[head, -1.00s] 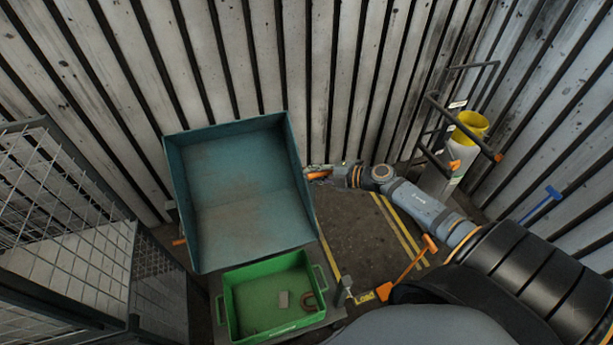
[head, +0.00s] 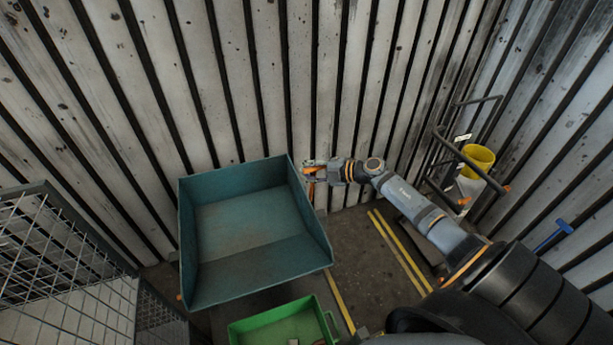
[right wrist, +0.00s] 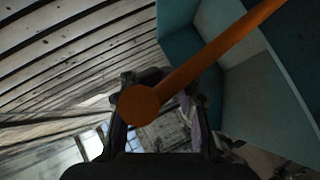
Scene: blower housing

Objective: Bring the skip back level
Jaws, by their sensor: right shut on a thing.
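The skip (head: 248,226) is a teal open-topped metal bin, empty inside, in the middle of the head view. It also shows at the right of the right wrist view (right wrist: 243,85). My right gripper (head: 312,173) is at the skip's upper right side, shut on an orange handle (right wrist: 200,68). In the right wrist view the handle is a bar with a round end, crossing between the fingers and running to the upper right. How the handle joins the skip is hidden. My left gripper is in neither view.
A green tray (head: 325,312) stands below the skip. A mesh cage (head: 60,240) is at the left. A slatted wall closes the back. Yellow lines mark clear floor right of the skip.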

